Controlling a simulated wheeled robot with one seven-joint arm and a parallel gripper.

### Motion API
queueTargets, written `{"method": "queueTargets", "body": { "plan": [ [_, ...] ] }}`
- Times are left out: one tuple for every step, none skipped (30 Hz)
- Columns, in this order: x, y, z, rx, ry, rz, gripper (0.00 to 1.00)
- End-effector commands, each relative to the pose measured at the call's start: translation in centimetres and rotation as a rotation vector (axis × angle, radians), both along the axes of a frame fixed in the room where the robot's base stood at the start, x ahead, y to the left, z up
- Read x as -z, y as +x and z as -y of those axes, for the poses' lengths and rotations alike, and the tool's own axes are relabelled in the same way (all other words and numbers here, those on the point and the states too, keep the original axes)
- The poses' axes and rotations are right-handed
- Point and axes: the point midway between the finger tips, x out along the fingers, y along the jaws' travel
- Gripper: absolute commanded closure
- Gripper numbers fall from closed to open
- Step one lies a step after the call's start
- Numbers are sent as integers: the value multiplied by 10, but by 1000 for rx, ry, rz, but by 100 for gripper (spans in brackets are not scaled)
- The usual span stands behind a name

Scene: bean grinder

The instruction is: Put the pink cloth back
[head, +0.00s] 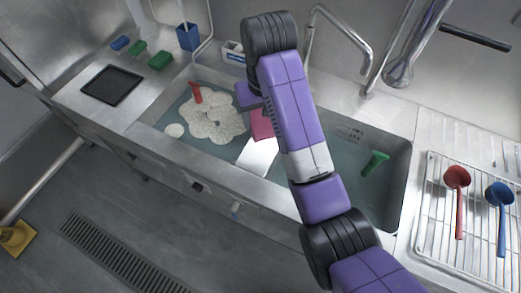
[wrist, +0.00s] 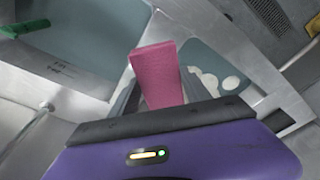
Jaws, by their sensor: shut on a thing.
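The pink cloth (head: 262,124) hangs under my arm in the head view, above the divider between the two sink basins; my arm hides part of it. In the wrist view the cloth (wrist: 157,72) is a flat pink strip sticking straight out from my gripper (wrist: 162,106). In the head view only the purple side of my gripper (head: 248,96) shows beside the arm.
The left basin (head: 160,122) holds water, white foam and a red scoop (head: 196,92). A green scoop (head: 375,162) is in the right basin. A faucet (head: 345,38) arches behind. Right, a wire rack (head: 437,222) holds red (head: 456,178) and blue ladles (head: 499,195). A black mat (head: 112,85) lies left.

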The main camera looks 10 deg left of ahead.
Motion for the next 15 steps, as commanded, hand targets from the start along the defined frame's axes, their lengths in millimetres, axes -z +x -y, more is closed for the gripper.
{"method": "queueTargets", "body": {
  "plan": [
    [17,-1,0,0,-1,-2,82],
    [23,-1,0,0,-1,-3,82],
    [33,-1,0,0,-1,-3,82],
    [39,-1,0,-1,-1,-3,82],
    [43,-1,0,0,-2,-4,82],
    [52,-1,0,-1,-2,-4,82],
    [59,-1,0,-1,-2,-4,82],
    [65,-1,0,-1,-2,-4,82],
    [73,-1,0,-1,-2,-4,82],
    [79,-1,0,-1,-1,-2,82],
    [84,-1,0,-1,-1,-3,82],
    [89,-1,0,-1,-1,-1,82],
    [93,-1,0,-1,-1,-1,82],
    [96,0,0,-1,-1,-1,82],
    [98,0,0,-1,0,0,82]
  ]
}}
